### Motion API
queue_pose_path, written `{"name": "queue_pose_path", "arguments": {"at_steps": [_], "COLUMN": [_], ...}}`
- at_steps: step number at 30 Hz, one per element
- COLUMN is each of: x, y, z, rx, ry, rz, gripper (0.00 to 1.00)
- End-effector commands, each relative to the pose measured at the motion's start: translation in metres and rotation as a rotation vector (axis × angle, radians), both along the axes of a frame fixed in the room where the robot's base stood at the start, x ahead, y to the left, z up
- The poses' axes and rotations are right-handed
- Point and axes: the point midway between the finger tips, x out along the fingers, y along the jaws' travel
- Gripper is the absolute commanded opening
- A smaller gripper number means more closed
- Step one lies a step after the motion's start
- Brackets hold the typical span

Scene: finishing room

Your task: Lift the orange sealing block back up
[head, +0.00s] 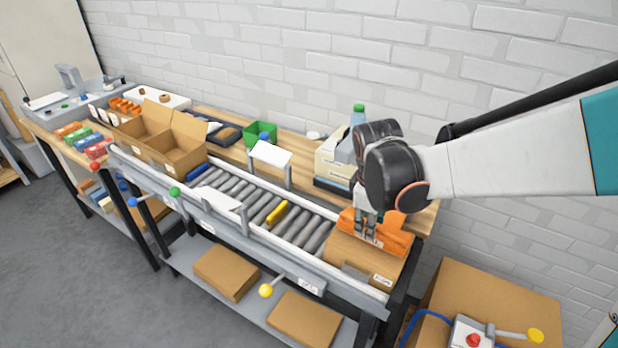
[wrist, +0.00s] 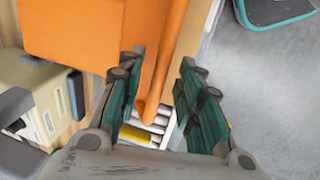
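The orange sealing block (head: 393,238) sits low at the right end of the roller conveyor, over a brown carton (head: 352,254). My gripper (head: 367,236) points down at the block in the head view. In the wrist view, the block's wide orange face (wrist: 75,35) fills the upper left. An orange bar (wrist: 160,75) runs between the two fingers of my gripper (wrist: 160,78). The fingers are apart, with a visible gap between the bar and the right finger. Whether the left finger touches the bar is unclear. My wrist hides part of the block in the head view.
The conveyor's rollers (head: 245,202) carry a yellow piece (head: 277,213). A cream machine (head: 333,160) and a green-capped bottle (head: 358,115) stand behind. An open carton (head: 165,150) is to the left. A large carton (head: 500,295) stands below right, by a control box with a red button (head: 473,340).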

Motion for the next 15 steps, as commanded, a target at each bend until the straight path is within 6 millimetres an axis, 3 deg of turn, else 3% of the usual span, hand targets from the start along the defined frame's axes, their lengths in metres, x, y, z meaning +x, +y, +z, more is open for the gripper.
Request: {"name": "queue_pose_path", "arguments": {"at_steps": [2, 6, 7, 15], "x": [0.0008, 0.0008, 0.0009, 0.0012], "y": [0.0003, 0.0004, 0.0004, 0.0], "z": [0.0001, 0.0002, 0.0002, 0.002], "rx": [0.0, 0.0, 0.0, 0.003], "ry": [0.0, 0.0, 0.0, 0.004], "rz": [0.0, 0.0, 0.0, 0.0], "gripper": [0.33, 0.04, 0.0, 0.0]}}
